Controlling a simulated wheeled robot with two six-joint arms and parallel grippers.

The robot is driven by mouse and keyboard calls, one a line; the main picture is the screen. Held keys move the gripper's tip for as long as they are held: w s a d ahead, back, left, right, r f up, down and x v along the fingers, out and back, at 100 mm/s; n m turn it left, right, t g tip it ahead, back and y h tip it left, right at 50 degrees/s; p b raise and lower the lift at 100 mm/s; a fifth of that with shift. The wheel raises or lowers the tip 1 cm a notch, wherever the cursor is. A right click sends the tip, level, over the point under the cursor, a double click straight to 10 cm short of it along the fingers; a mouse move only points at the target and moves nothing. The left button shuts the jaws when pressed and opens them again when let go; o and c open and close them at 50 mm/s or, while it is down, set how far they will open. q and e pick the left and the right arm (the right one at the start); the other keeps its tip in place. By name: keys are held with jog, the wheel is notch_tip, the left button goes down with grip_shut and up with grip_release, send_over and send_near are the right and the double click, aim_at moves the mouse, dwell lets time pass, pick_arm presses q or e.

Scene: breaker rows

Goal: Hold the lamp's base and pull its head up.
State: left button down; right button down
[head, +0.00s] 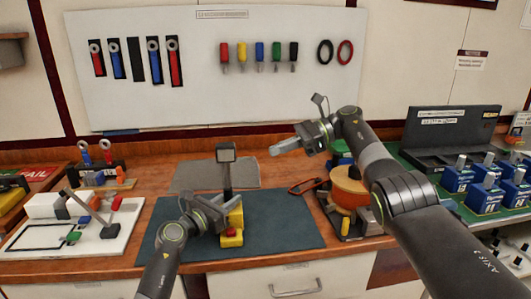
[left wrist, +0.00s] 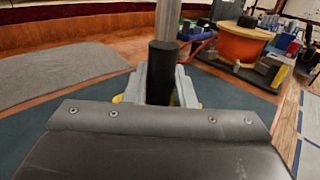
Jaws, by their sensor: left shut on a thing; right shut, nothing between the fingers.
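The lamp has a square grey head (head: 226,153) on a dark upright post (head: 227,178) and a yellow base (head: 236,216) on the dark mat. My left gripper (head: 212,211) is low at the lamp, shut on its lower part. In the left wrist view the fingers (left wrist: 161,85) close around a black cylinder (left wrist: 163,62) with a metal tube rising from it; yellow shows behind both fingers. The tube's top is out of that view. My right gripper (head: 276,149) is shut and empty, in the air to the right of the lamp head and apart from it.
An orange spool (head: 349,188) and red-handled pliers (head: 306,186) are right of the dark mat (head: 285,222). A grey cloth (head: 190,176) lies behind it. A white tray (head: 112,240) stands at left, blue breakers (head: 457,178) at right. The mat's right part is clear.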

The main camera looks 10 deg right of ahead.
pick_arm(q)
jog(key=shift+f, duration=0.1)
jog(key=c, duration=1.1)
grip_release()
jog(key=shift+c, duration=0.2)
